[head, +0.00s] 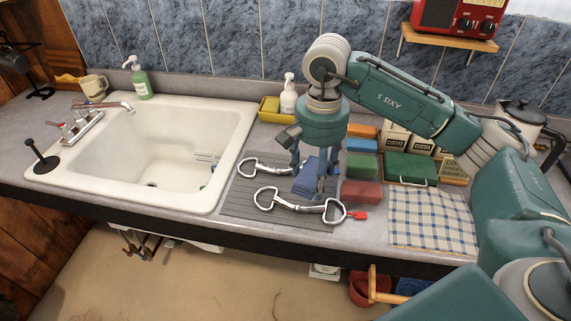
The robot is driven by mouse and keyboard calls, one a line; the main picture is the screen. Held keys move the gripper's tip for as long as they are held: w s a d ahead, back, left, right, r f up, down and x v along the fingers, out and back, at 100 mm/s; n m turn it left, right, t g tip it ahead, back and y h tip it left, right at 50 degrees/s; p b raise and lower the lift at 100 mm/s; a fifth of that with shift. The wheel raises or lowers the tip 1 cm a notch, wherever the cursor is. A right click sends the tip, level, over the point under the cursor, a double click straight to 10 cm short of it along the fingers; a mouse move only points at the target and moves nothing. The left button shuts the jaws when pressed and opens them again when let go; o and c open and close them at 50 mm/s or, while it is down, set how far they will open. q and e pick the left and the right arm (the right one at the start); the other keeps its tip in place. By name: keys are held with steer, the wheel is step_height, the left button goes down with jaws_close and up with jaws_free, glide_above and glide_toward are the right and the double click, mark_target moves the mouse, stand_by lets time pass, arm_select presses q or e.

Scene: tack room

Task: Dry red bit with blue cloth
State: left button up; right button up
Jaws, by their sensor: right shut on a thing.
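My right gripper (312,186) points down over the ribbed grey mat (238,200) and is shut on a blue cloth (311,168). The front metal bit (296,206) lies on the mat and carries a red tag (357,215) at its right ring; this is the red bit. The cloth and fingers are just behind and above its right half. I cannot tell whether the cloth touches it. A second metal bit (265,167) lies behind it, its right end hidden by the gripper and cloth. My left gripper is not in view.
A white sink (225,165) is at left, with a green soap bottle (140,80) behind. Coloured blocks (362,192) and a green box (410,168) stand right of the mat. A checked cloth (432,220) lies at front right. My right arm covers the far right.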

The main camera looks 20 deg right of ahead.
steer(key=s+a+r+p, duration=0.2)
steer(key=s+a+r, duration=0.2)
steer(key=s+r, duration=0.1)
steer(key=shift+s+r+p, duration=0.4)
steer(key=shift+r, duration=0.1)
